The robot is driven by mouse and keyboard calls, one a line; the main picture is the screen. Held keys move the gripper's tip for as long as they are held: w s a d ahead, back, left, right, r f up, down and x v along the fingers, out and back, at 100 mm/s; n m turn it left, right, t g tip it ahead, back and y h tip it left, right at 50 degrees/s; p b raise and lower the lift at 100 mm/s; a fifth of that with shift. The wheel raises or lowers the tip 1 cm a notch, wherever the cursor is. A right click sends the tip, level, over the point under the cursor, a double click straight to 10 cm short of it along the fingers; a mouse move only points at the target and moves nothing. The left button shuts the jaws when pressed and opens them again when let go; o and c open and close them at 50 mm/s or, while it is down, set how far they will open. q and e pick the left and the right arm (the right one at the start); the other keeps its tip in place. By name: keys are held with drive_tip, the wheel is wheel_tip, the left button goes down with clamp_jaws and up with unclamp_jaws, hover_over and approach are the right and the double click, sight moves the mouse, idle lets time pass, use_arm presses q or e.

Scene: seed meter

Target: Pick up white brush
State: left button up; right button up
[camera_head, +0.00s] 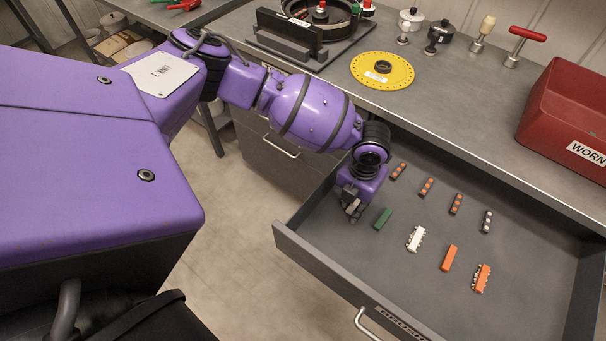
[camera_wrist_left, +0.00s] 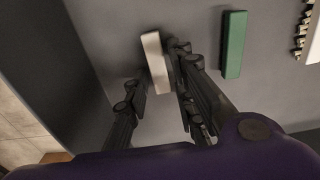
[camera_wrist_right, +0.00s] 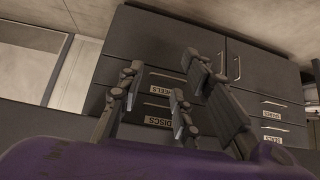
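A plain off-white block, which looks like the white brush (camera_wrist_left: 156,62), lies in the open drawer (camera_head: 335,275). In the left wrist view it shows between and just beyond the fingers of my left gripper (camera_wrist_left: 157,75). I cannot tell whether a finger touches it. In the head view my left gripper (camera_head: 352,207) points down at the drawer's left end and mostly hides the brush. The left gripper is open. My right gripper (camera_wrist_right: 160,82) is open and empty, seen only in its wrist view, facing drawers away from it.
A green block (camera_head: 383,219) lies close right of the left gripper. A white toothed piece (camera_head: 416,238), an orange block (camera_head: 449,258) and an orange toothed piece (camera_head: 481,278) follow. Several small dotted pieces lie behind. The drawer wall stands close. A red bin (camera_head: 560,100) sits on the counter.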

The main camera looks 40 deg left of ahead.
use_arm(q)
clamp_jaws()
drive_tip(key=shift+w, duration=0.1)
drive_tip(key=shift+r, duration=0.2)
